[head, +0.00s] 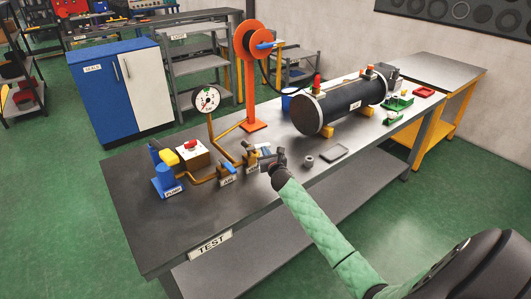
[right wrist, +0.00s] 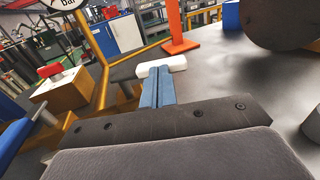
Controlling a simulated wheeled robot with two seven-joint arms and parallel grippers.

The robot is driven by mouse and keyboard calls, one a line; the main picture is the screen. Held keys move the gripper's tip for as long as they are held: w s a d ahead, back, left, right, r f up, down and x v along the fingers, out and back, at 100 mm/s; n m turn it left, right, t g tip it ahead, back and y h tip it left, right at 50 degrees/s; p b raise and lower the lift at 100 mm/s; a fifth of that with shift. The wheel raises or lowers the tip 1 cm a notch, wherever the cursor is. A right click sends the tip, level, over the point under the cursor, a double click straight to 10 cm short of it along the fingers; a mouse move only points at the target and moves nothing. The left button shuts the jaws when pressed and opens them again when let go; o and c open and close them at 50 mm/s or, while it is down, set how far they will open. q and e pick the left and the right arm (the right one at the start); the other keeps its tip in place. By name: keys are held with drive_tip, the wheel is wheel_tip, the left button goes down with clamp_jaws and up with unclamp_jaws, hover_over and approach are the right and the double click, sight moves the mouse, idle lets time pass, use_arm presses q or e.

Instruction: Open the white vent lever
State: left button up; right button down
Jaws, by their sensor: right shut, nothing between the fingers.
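The white lever (right wrist: 163,64) shows in the right wrist view as a short pale bar just past my right fingertips. My right gripper (right wrist: 158,72) has its blue-grey fingers shut together, with nothing between them. The tips are at or very near the bar; I cannot tell whether they touch. In the head view my right gripper (head: 267,152) is at the small brass valves in the middle of the bench, and hides part of them. A valve with a blue lever (head: 229,167) stands to its left. My left gripper is not in view.
A gauge (head: 207,98) on a bent pipe, a blue pump (head: 165,182) and a box with a red knob (head: 191,152) stand to the left. An orange stand (head: 251,80) and a large dark cylinder (head: 338,104) stand behind. The bench's front left (head: 150,235) is clear.

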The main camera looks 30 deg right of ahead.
drive_tip(key=n+y, duration=0.1)
drive_tip(key=w+d+y, duration=0.1)
drive_tip(key=n+y+b, duration=0.1)
drive_tip(key=y, duration=0.1)
drive_tip(key=shift+w+d+f+n+t, duration=0.2)
drive_tip(key=shift+w+d+n+t, duration=0.1)
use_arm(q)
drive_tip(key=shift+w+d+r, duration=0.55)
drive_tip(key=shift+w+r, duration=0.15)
use_arm(e)
drive_tip(key=shift+w+d+r, duration=0.1)
drive_tip(key=shift+r, duration=0.1)
